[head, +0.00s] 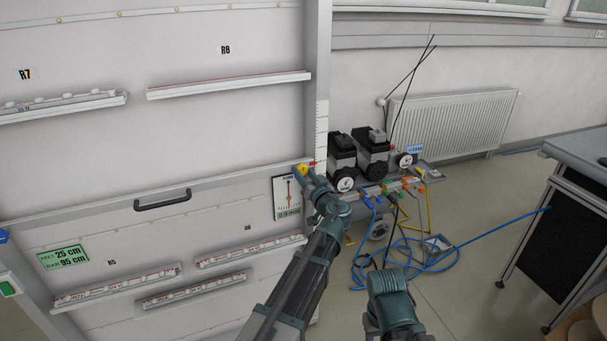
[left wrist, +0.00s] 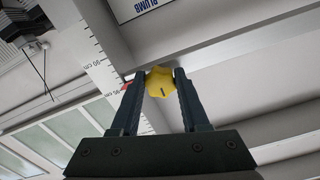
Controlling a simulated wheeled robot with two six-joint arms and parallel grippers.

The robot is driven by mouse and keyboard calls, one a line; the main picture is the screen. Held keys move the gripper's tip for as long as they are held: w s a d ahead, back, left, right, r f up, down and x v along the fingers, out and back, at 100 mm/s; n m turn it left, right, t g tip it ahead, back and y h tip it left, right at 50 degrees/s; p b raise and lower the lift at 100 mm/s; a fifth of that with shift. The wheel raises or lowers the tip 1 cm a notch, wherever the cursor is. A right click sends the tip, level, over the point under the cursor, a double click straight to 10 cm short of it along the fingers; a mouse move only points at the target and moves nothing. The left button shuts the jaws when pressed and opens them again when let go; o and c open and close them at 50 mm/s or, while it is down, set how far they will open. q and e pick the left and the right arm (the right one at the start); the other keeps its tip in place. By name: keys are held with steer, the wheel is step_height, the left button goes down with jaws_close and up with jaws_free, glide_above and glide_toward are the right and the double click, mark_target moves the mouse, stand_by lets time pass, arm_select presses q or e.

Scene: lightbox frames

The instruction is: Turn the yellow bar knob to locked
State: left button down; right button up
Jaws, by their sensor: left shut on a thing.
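The yellow knob (head: 302,169) sits at the right end of the grey rail on the white panel, beside the upright post with a scale. In the left wrist view the yellow knob (left wrist: 159,82) looks lobed, with a short dark mark on its face. My left gripper (head: 307,173) is at the knob. Its two fingers (left wrist: 159,92) stand on either side of the knob and are shut on it. I cannot read a locked or unlocked marking. My right arm shows at the bottom centre, but its fingers do not show.
A red pointer (left wrist: 128,85) lies by the scale (left wrist: 95,55) near the knob. A plumb gauge card (head: 287,198) hangs just below the rail. A black handle (head: 162,200) is further left. A pump cart (head: 425,178) and blue hoses (head: 400,262) stand to the right.

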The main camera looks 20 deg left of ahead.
arm_select(q)
steer(key=shift+m, duration=0.3)
steer(key=m, duration=0.8)
steer(key=shift+r, duration=0.15)
steer(key=m, duration=0.5)
steer(key=shift+r+m, duration=0.1)
steer(key=shift+m, duration=1.9)
steer(key=shift+c, duration=2)
jaws_free()
